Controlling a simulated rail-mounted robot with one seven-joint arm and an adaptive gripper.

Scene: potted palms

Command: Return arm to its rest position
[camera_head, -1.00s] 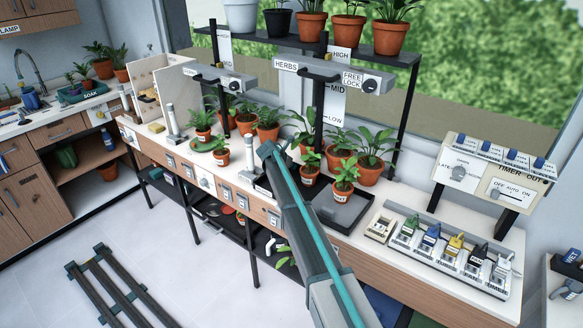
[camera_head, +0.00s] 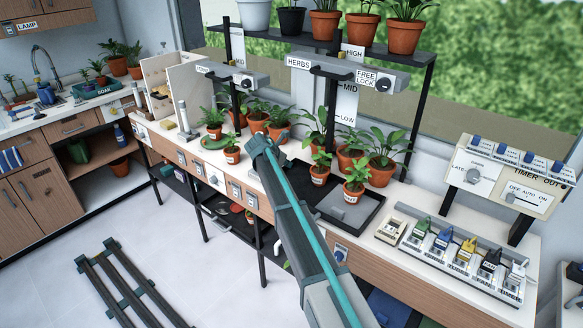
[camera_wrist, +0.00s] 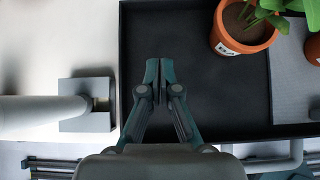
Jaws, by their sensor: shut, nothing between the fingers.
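My arm reaches from the bottom of the head view up to the long plant bench (camera_head: 372,262). My gripper shows in the wrist view (camera_wrist: 156,80), its two dark teal fingers closed together with nothing between them. Below the fingers in that view is a black tray (camera_wrist: 200,108). A potted plant in an orange pot (camera_wrist: 243,28) stands beside the fingers to the right, apart from them. In the head view the fingertips are hard to make out behind the wrist.
The black tray (camera_head: 374,217) holds small potted palms. A grey post on a square base (camera_wrist: 88,122) stands left of the fingers. Several coloured plugs stand in a strip (camera_head: 462,270) to the right. A shelf rack (camera_head: 330,48) with pots rises behind. Floor rails (camera_head: 128,285) lie at the left.

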